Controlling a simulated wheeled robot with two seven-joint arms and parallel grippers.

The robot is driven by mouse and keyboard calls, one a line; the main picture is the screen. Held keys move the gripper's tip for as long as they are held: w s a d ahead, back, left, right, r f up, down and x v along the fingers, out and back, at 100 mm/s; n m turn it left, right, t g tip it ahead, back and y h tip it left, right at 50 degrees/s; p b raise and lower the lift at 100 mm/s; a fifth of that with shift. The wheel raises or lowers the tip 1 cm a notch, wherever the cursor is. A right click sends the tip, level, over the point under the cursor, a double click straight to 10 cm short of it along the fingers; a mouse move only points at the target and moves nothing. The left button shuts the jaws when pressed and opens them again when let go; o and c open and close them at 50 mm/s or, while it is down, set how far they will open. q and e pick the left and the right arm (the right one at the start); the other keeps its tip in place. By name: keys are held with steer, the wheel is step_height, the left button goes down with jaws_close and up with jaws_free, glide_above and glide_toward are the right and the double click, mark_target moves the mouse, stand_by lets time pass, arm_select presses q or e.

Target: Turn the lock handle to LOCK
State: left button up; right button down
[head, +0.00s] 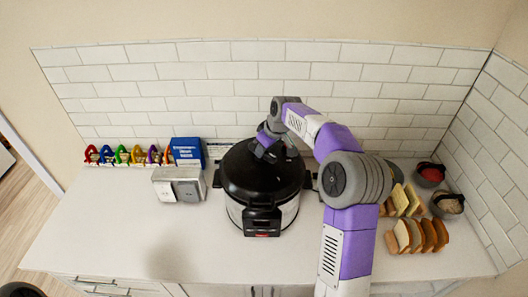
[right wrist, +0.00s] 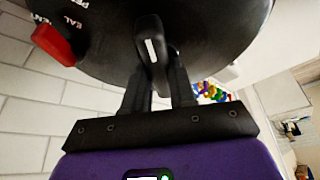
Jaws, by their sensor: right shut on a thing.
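A black pressure cooker (head: 262,183) with a dark lid and light sides stands upright on the counter. My right gripper (head: 266,143) is at the top of its lid, at the back. In the right wrist view, my right gripper (right wrist: 160,90) is shut on a black lock handle (right wrist: 151,42) with a white mark, at the lid's edge. A red knob (right wrist: 53,45) sits on the lid left of the handle, beside partly cut-off white lettering. The LOCK marking cannot be made out. My left gripper is not in view.
A grey metal box (head: 178,186) and a blue box (head: 187,152) stand left of the cooker, with several coloured clips (head: 122,155) farther left. Bread slices (head: 417,236) and small bowls (head: 448,204) are at the right. The front left counter is clear.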

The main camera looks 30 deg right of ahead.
steer(key=shift+a+m+h+b, duration=0.15)
steer(key=shift+m+h+b, duration=0.4)
steer(key=shift+m, duration=1.35)
steer(key=shift+h, duration=0.25)
steer(key=c, duration=0.9)
jaws_free()
steer(key=v, duration=0.7)
steer(key=shift+s+r, duration=0.2)
steer(key=shift+r, duration=0.1)
